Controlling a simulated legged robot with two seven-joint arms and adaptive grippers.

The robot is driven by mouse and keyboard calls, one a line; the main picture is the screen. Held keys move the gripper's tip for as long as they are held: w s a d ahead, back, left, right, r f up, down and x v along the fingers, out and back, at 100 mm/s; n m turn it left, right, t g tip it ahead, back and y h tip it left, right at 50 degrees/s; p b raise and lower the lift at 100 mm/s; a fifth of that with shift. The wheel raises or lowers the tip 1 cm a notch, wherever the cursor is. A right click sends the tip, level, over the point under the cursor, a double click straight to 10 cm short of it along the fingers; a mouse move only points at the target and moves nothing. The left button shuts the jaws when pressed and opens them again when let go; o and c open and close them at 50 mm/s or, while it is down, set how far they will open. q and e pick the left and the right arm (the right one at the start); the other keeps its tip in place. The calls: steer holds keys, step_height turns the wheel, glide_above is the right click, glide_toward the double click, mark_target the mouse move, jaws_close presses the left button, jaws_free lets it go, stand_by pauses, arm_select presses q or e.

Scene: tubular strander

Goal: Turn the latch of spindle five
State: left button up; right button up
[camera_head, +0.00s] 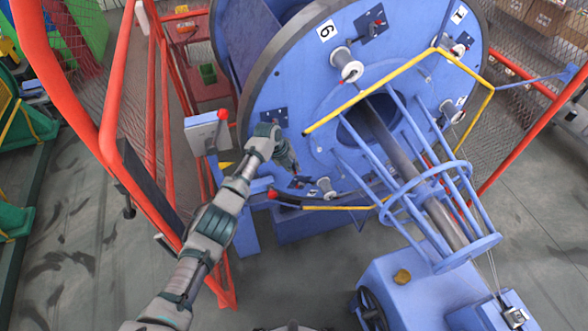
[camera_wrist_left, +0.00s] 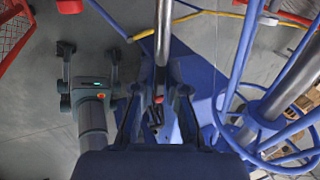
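The big blue wheel (camera_head: 290,90) carries spindles, number plates and red-tipped latches. Plates 6 (camera_head: 327,31) and 1 (camera_head: 458,15) are readable; no plate with 5 is visible. My left gripper (camera_head: 291,166) is at the wheel's lower left, just above a dark latch plate (camera_head: 299,182) and left of a lower spindle (camera_head: 325,188). In the left wrist view my left gripper (camera_wrist_left: 160,82) has its fingers apart. A small red-tipped piece (camera_wrist_left: 158,100) shows between them, beyond or at the fingers; contact cannot be told. My right gripper is not in view.
A yellow bar (camera_head: 340,207) with a red end runs below the gripper. The blue tube cage (camera_head: 440,185) stands right of it. A red fence (camera_head: 115,80) and a grey control box (camera_head: 202,133) are on the left.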

arm_select(q)
steer(key=o, duration=0.3)
steer(key=shift+w, duration=0.1)
steer(key=shift+f, duration=0.1)
steer(key=v, duration=1.1)
steer(key=shift+w+a+r, duration=0.1)
steer(key=shift+w+r, duration=0.05)
steer(key=shift+r, duration=0.25)
